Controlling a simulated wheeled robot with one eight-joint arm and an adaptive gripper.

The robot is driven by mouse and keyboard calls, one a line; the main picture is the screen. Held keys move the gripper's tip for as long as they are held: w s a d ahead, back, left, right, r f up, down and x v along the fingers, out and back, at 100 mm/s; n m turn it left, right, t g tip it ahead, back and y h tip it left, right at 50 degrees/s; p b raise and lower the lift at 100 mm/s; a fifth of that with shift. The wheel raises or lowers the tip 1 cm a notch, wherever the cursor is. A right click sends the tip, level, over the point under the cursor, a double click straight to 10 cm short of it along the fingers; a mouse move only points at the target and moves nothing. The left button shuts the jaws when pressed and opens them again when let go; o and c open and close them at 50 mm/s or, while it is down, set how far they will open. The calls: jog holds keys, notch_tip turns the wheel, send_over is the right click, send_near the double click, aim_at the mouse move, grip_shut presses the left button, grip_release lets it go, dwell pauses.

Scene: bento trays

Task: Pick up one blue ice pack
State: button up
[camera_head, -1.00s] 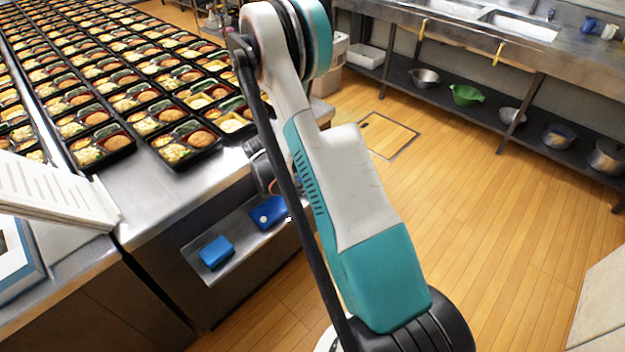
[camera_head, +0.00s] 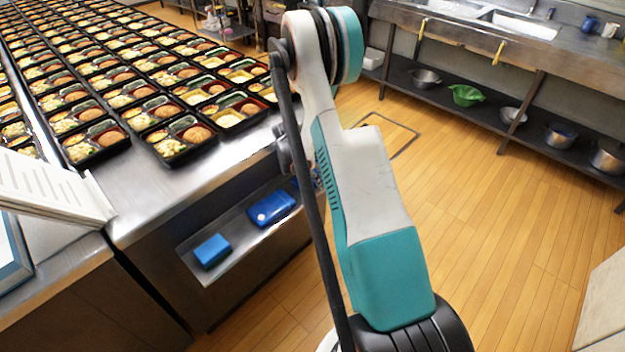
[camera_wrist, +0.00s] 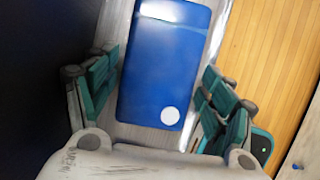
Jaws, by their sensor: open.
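A dark blue ice pack (camera_head: 271,208) with a white round cap lies flat on the metal shelf below the counter in the head view. A smaller, lighter blue block (camera_head: 212,250) lies to its left on the same shelf. In the wrist view the dark blue ice pack (camera_wrist: 165,65) lies lengthwise between the spread teal fingers of my gripper (camera_wrist: 155,100). The gripper is open, with a finger pair to each side of the pack and nothing held. In the head view my arm hides most of the gripper.
The metal shelf (camera_head: 240,246) is narrow, under a steel counter edge (camera_head: 185,192) crowded with bento trays (camera_head: 95,142). A white slotted rack (camera_head: 50,185) stands at left. Wooden floor (camera_head: 480,230) is open to the right. A sink bench stands beyond.

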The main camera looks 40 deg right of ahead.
jog(key=shift+x, duration=0.85)
jog(key=shift+r, duration=0.1)
jog(key=c, duration=0.9)
jog(key=shift+s+r, duration=0.1)
jog(key=shift+c, duration=0.2)
